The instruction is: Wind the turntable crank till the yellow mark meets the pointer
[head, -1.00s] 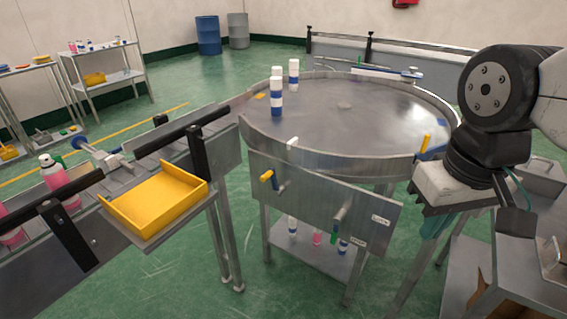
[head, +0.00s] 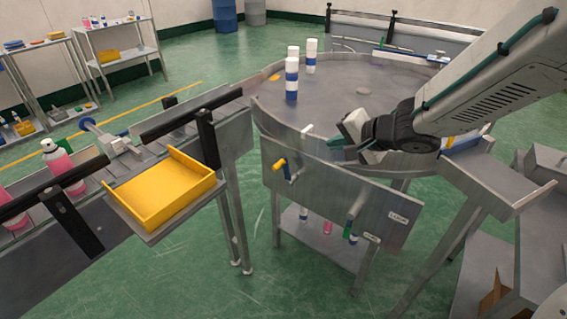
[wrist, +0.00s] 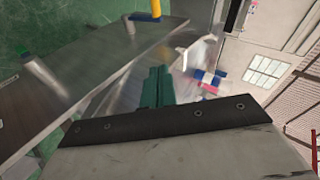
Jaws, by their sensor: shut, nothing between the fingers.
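The round grey turntable (head: 375,95) has a raised metal rim. A small white piece (head: 307,129), perhaps the pointer, is at the front rim, well apart from the patch. The front panel (head: 318,185) carries a blue arm with a yellow handle (head: 279,164), also in the wrist view (wrist: 155,8), and a grey handle (head: 356,205) further right. Which one is the turntable crank I cannot tell. My gripper (head: 338,141), its green fingers (wrist: 157,88) shut and empty, is above the panel, apart from both handles.
A yellow tray (head: 165,190) sits at the left beside a conveyor with pink bottles (head: 60,165). A yellow peg (head: 449,141) stands at the right rim. Green floor is open in front of the panel.

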